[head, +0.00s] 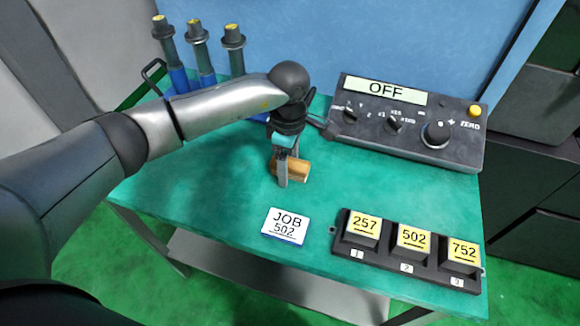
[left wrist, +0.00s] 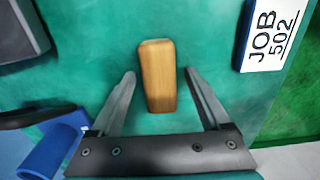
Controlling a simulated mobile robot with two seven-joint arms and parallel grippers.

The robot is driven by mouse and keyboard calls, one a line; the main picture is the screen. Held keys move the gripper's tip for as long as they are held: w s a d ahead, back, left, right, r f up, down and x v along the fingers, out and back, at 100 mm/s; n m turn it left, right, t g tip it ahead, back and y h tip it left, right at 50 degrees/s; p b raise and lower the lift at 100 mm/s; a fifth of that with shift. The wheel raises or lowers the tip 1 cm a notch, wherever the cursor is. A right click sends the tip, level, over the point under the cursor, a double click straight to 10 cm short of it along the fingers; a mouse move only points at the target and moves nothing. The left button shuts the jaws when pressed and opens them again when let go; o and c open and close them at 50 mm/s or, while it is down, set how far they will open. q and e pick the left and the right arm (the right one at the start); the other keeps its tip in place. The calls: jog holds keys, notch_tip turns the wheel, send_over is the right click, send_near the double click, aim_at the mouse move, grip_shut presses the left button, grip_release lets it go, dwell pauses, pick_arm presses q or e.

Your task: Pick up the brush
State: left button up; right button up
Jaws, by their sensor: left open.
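The brush shows as a tan wooden block (head: 298,170) lying on the green table. It also shows in the left wrist view (left wrist: 158,75); no bristles are visible. My left gripper (head: 286,170) points down at the brush, with one finger in front of it in the head view. In the left wrist view the two open fingers (left wrist: 159,73) stand on either side of the block, with a gap on each side. My right gripper is in neither view.
A JOB 502 card (head: 285,226) lies in front of the brush. A control box reading OFF (head: 410,118) stands behind right. A black rack with blocks 257, 502 and 752 (head: 405,258) is front right. Three upright holders (head: 200,55) stand back left.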

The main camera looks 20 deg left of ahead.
pick_arm(q)
jog(key=shift+c, duration=0.2)
jog(key=shift+r, duration=0.1)
grip_shut()
